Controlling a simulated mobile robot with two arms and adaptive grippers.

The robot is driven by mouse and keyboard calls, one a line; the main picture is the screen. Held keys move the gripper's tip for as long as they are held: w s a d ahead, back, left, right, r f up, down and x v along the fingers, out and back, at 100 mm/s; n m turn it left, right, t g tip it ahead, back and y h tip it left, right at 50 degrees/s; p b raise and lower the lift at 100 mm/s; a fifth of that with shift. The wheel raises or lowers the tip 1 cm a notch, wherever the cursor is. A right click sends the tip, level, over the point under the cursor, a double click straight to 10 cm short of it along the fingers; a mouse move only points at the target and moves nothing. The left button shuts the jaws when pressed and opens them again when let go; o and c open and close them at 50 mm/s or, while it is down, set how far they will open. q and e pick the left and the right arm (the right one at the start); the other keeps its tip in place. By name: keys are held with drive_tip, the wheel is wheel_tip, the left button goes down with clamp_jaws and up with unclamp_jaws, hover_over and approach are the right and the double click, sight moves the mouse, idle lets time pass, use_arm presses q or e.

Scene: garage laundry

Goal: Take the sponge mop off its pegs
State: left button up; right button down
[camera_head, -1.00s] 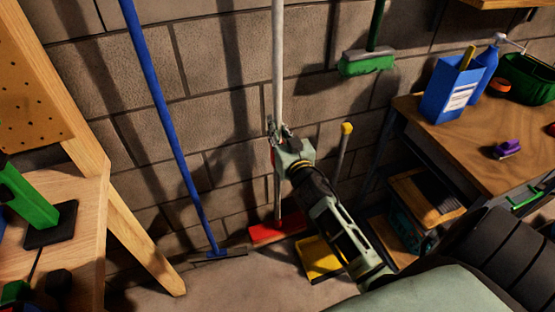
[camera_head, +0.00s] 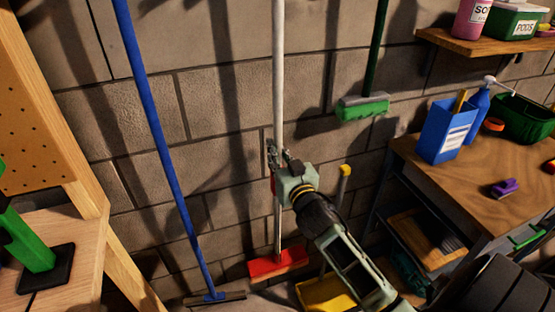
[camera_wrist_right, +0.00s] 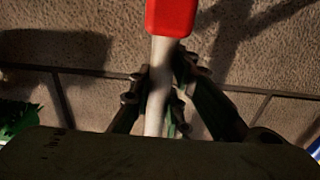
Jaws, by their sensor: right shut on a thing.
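The sponge mop has a long pale handle (camera_head: 278,75) and a red head (camera_head: 278,263) low by the wall. My right gripper (camera_head: 276,153) is shut around the handle, roughly midway along the visible length. In the right wrist view, which looks upside down, the fingers (camera_wrist_right: 157,100) close on both sides of the pale handle, and a red part (camera_wrist_right: 170,15) of the mop sits on it beyond them. The mop is near upright, against or close to the block wall. The pegs and the handle's top are out of view. My left gripper is not in view.
A blue-handled squeegee (camera_head: 163,160) leans left of the mop. A green brush (camera_head: 362,107) hangs to the right. A yellow dustpan (camera_head: 325,293) stands right of the mop head. A workbench (camera_head: 480,180) is at right, a wooden bench (camera_head: 75,275) at left.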

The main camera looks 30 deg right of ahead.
drive_tip(key=b+v, duration=0.3)
drive_tip(key=v, duration=1.6)
drive_tip(key=shift+s+a, duration=0.2)
drive_tip(key=shift+s, duration=0.05)
